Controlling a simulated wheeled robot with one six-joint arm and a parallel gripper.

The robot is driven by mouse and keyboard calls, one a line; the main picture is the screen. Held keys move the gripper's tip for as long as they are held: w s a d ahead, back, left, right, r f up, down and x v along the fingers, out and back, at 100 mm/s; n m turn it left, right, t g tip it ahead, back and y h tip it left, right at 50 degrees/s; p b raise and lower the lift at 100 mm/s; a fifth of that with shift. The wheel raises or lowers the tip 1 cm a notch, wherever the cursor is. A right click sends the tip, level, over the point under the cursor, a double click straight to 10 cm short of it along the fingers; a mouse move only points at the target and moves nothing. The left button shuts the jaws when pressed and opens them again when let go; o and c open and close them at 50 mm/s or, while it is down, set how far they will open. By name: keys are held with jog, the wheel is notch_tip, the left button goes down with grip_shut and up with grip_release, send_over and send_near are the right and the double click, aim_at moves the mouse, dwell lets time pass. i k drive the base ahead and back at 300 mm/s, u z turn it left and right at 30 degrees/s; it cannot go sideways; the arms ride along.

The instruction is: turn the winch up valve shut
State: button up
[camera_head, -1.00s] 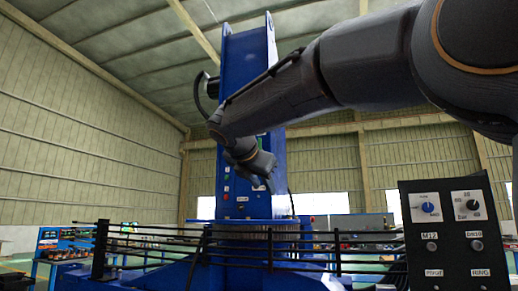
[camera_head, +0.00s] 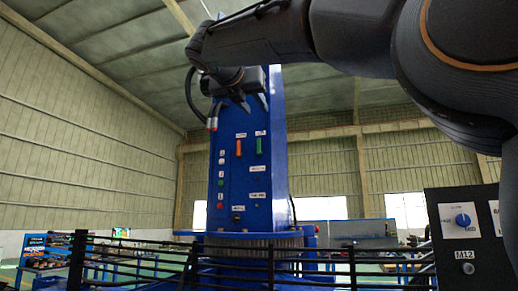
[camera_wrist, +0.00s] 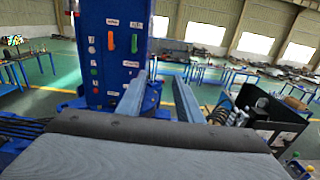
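A blue column (camera_head: 240,185) carries an orange handle (camera_head: 239,147) and a green handle (camera_head: 259,145), both upright, side by side. The handles also show in the wrist view, orange (camera_wrist: 110,41) on the left and green (camera_wrist: 134,43) on the right. Their labels are too small to read, so I cannot tell which is the winch up valve. My gripper (camera_head: 230,102) is above the handles in the head view, pointing down. In the wrist view my gripper (camera_wrist: 158,80) has its two fingers apart with nothing between them. The fingers do not touch either handle.
Several buttons, including a red one (camera_head: 220,205), run down the column's left side. A black hose (camera_head: 190,95) hangs beside my wrist. Black railing (camera_head: 310,262) crosses in front of the column. A dark control box (camera_head: 466,235) stands at the right.

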aim_at(259, 152)
jog(key=i, duration=0.95)
